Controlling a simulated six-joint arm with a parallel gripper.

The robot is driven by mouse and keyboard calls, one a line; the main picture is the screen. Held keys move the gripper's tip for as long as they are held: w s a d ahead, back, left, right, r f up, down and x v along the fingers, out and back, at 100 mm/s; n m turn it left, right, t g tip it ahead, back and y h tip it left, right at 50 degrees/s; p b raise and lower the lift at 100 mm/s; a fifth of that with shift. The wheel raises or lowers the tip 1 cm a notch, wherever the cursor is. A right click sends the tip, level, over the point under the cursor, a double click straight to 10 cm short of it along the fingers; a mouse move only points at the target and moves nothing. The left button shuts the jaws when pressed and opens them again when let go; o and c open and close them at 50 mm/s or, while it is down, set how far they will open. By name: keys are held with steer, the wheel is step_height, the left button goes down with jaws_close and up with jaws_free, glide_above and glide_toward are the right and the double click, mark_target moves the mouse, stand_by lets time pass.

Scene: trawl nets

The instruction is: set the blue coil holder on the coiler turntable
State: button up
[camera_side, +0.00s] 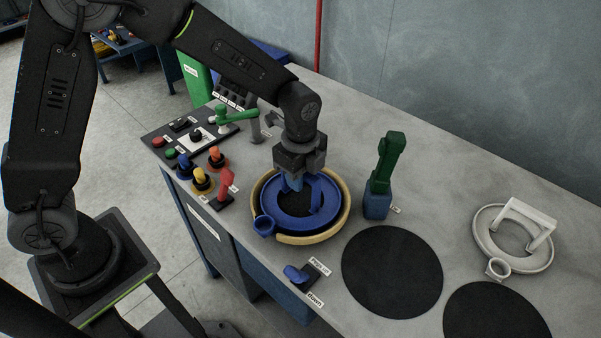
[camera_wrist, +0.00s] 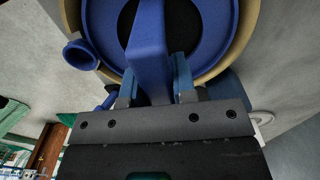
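The blue coil holder (camera_side: 293,222) is a blue ring with a bridge handle and a small cup (camera_side: 264,226) at its front left. It is inside or just above the tan-rimmed round coiler turntable (camera_side: 342,218); whether it touches cannot be told. My gripper (camera_side: 292,183) points down at the holder's handle. In the wrist view the blue handle (camera_wrist: 148,45) runs between the fingers of my gripper (camera_wrist: 155,88), with a pad close against each side. The tan rim (camera_wrist: 250,30) curves around the holder there. The far side of the ring is partly hidden by my gripper.
A green lever on a blue base (camera_side: 377,203) stands right of the turntable. Two black discs (camera_side: 392,272) lie bare at the front, and a white holder (camera_side: 541,258) lies at right. Buttons, knobs and a red lever (camera_side: 224,187) are at left. A blue switch (camera_side: 296,273) is in front.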

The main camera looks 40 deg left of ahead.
steer(key=o, duration=0.6)
steer(key=shift+c, duration=0.2)
steer(key=shift+r, duration=0.1)
step_height(320, 180, up, 14)
stand_by(0.3)
steer(key=s+a+r+n+t, duration=0.2)
steer(key=s+a+n, duration=0.3)
steer(key=s+n, duration=0.4)
steer(key=s+a+r+n+t, duration=0.2)
steer(key=s+a+n, duration=0.3)
steer(key=s+n, duration=0.4)
steer(key=shift+s+t, duration=0.6)
steer(key=shift+t, duration=0.2)
